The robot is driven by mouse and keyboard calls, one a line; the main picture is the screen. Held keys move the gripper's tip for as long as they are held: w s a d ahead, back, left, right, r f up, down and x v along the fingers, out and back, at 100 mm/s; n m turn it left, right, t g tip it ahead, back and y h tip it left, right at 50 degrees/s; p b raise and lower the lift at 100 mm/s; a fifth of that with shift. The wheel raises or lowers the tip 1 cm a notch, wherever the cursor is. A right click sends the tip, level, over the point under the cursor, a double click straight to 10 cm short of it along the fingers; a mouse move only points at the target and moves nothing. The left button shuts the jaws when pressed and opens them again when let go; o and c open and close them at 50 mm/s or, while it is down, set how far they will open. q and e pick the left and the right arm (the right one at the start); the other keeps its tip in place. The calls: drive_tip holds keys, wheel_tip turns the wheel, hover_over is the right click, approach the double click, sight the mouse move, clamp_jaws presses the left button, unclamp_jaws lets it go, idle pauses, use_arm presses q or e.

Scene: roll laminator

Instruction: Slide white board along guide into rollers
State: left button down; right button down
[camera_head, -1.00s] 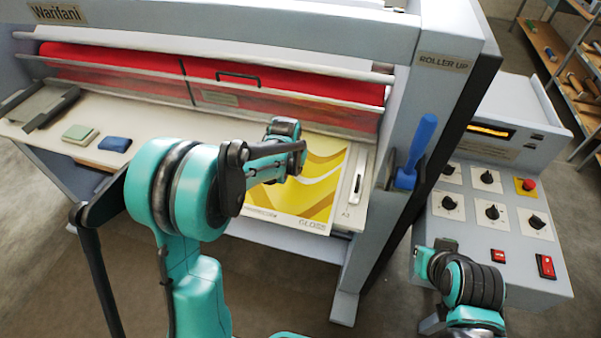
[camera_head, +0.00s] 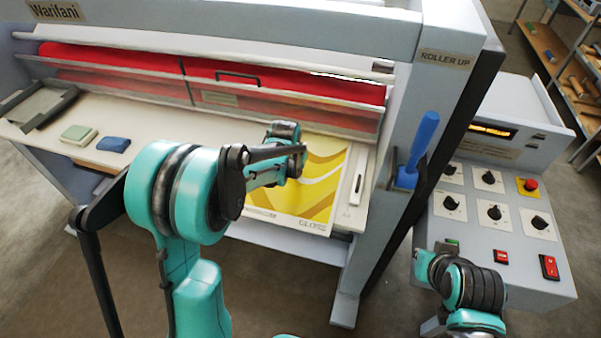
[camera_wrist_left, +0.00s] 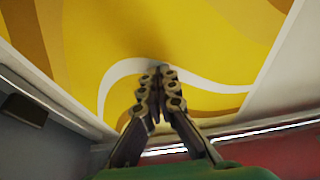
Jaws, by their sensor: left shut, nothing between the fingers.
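A board with a yellow, gold and white wave print and a pale lower edge marked "GLOSS" (camera_head: 318,190) lies flat on the laminator's feed table (camera_head: 140,130). A pale side guide (camera_head: 357,178) runs along its right side. The red rollers (camera_head: 90,65) lie behind a clear cover at the back. My left arm reaches across the board, and its fingers are hidden in the head view. In the left wrist view my left gripper (camera_wrist_left: 160,72) is shut and empty over the board's print (camera_wrist_left: 200,40). My right arm is beside the control panel, its fingertips not clearly visible.
A green-grey block (camera_head: 78,133) and a blue block (camera_head: 114,144) sit on the left of the table. A blue-handled lever (camera_head: 420,145) is on the right side post. The control panel (camera_head: 500,190) has knobs, a red stop button and a red switch.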

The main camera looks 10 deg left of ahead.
sight(321, 170)
use_arm(q)
drive_tip(key=shift+s+d, duration=0.1)
drive_tip(key=shift+d, duration=0.05)
idle(0.3)
drive_tip(key=shift+s+d, duration=0.1)
drive_tip(key=shift+d, duration=1.6)
drive_tip(key=shift+d+r+b, duration=0.1)
drive_tip(key=shift+d+b, duration=0.2)
drive_tip(key=shift+d, duration=1.4)
drive_tip(key=shift+w, duration=1.15)
drive_tip(key=shift+w+d, duration=0.1)
drive_tip(key=shift+w, duration=0.8)
